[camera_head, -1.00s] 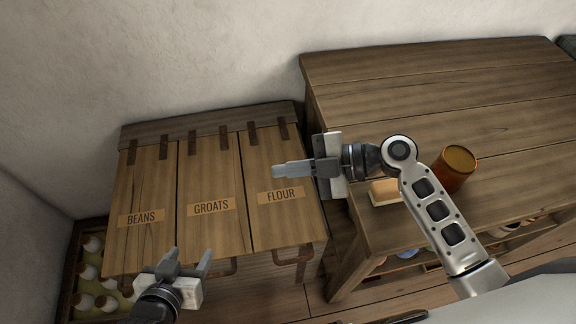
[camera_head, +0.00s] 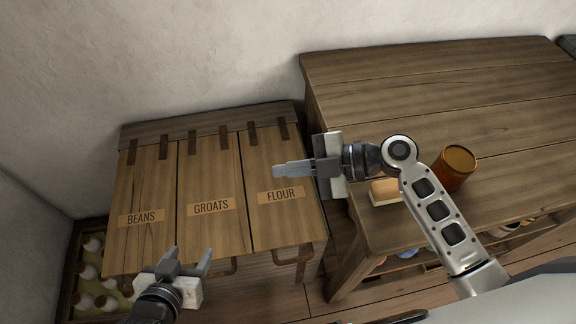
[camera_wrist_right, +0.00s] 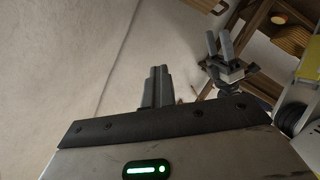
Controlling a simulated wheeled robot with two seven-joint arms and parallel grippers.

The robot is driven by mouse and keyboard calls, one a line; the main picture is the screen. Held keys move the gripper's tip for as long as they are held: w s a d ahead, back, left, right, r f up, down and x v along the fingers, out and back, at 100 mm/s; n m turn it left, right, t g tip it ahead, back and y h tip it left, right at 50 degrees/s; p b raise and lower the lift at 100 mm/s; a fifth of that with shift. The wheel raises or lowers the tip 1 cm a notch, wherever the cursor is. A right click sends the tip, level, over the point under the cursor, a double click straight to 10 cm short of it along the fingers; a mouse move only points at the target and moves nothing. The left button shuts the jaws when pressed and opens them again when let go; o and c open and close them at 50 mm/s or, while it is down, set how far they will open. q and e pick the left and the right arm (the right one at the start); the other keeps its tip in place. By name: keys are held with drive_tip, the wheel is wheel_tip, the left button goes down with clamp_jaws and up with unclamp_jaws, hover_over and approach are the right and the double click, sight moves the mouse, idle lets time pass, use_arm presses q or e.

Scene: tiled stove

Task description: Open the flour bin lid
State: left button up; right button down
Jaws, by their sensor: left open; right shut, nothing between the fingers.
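The flour bin lid (camera_head: 271,152) is a shut, sloping wooden lid with a FLOUR label (camera_head: 281,195), dark hinges at the back and a bar handle (camera_head: 293,256) at its front edge. My right gripper (camera_head: 275,171) is shut and empty; in the head view it overlaps the flour lid, and I cannot tell its height above it. In the right wrist view its fingers (camera_wrist_right: 157,86) are together. My left gripper (camera_head: 190,256) is open and empty near the front edge of the beans and groats lids. It also shows in the right wrist view (camera_wrist_right: 218,45).
The beans lid (camera_head: 143,185) and groats lid (camera_head: 209,170) are shut beside the flour lid. A wooden table (camera_head: 430,80) stands at the right, with an amber jar (camera_head: 456,168) and a wooden-backed block (camera_head: 385,191). A crate with pale round things (camera_head: 84,285) is at the left.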

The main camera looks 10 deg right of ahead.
idle(0.4)
drive_tip(key=c, duration=1.5)
unclamp_jaws()
drive_tip(key=shift+o, duration=0.2)
use_arm(q)
drive_tip(key=shift+w+d+f+b, duration=0.1)
drive_tip(key=shift+d+f+b, duration=0.2)
drive_tip(key=shift+b, duration=0.75)
drive_tip(key=shift+w+d+f+b, duration=0.1)
drive_tip(key=shift+f+b, duration=0.3)
drive_tip(key=shift+b, duration=0.65)
use_arm(e)
drive_tip(key=v, duration=1.6)
drive_tip(key=shift+r, duration=0.1)
